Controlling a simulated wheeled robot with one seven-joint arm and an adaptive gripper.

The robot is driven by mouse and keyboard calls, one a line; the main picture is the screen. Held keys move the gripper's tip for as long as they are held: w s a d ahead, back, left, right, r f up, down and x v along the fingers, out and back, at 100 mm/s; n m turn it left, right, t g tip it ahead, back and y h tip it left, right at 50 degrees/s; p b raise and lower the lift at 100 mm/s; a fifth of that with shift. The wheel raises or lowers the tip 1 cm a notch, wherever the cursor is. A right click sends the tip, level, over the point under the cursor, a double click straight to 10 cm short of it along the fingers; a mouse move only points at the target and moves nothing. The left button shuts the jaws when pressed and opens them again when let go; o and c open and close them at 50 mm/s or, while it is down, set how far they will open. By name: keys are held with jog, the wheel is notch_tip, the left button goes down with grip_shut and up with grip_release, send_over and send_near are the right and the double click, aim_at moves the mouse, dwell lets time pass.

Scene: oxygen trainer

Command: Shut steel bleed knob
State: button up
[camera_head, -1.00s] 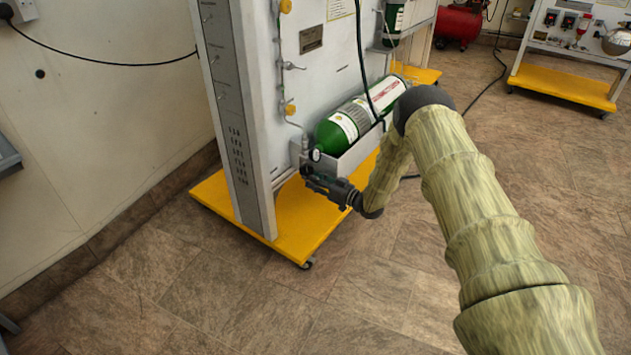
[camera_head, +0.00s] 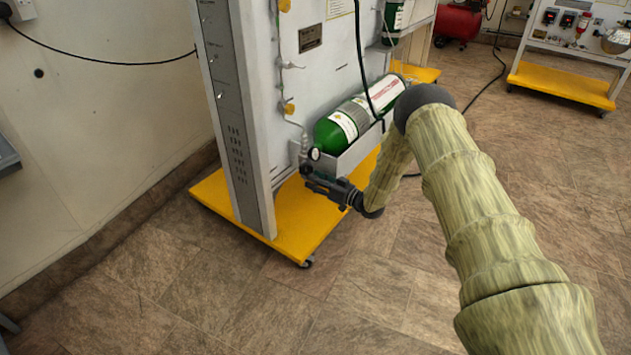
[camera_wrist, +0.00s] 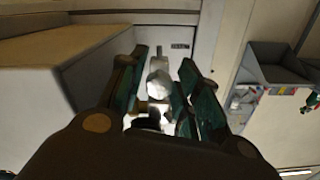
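The steel bleed knob (camera_wrist: 158,84) shows in the wrist view as a pale, faceted metal piece on a small fitting. It sits between the two dark green finger pads of my gripper (camera_wrist: 160,90). The fingers are spread to either side of it, and a gap shows on the left; contact on the right is unclear. In the head view my gripper (camera_head: 308,172) is at the lower front of the trainer panel (camera_head: 335,60), by the valve end of the green cylinder (camera_head: 340,125). The knob is too small to make out there.
The grey cylinder tray (camera_head: 350,158) is close beside my gripper. The yellow base (camera_head: 300,225) lies below it. A black hose (camera_head: 362,60) hangs in front of the panel. A second trainer's yellow base (camera_head: 562,85) stands at the far right. Open floor (camera_head: 220,300) lies in front.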

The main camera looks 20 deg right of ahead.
jog(key=v, duration=1.1)
jog(key=shift+s+d, duration=0.25)
jog(key=shift+d, duration=0.05)
jog(key=s+a+f+m+g+h, duration=0.25)
jog(key=s+a+f+h, duration=0.2)
jog(key=s+f, duration=0.45)
jog(key=s+a+f+m+g+h, duration=0.25)
jog(key=s+a+f, duration=0.35)
jog(key=s, duration=0.5)
jog(key=s+a+g+h, duration=0.1)
jog(key=s+g+h, duration=0.55)
jog(key=s, duration=2.75)
notch_tip(320, 180, up, 25)
jog(key=g+y+p, duration=0.2)
jog(key=p, duration=2.3)
jog(key=shift+g, duration=0.35)
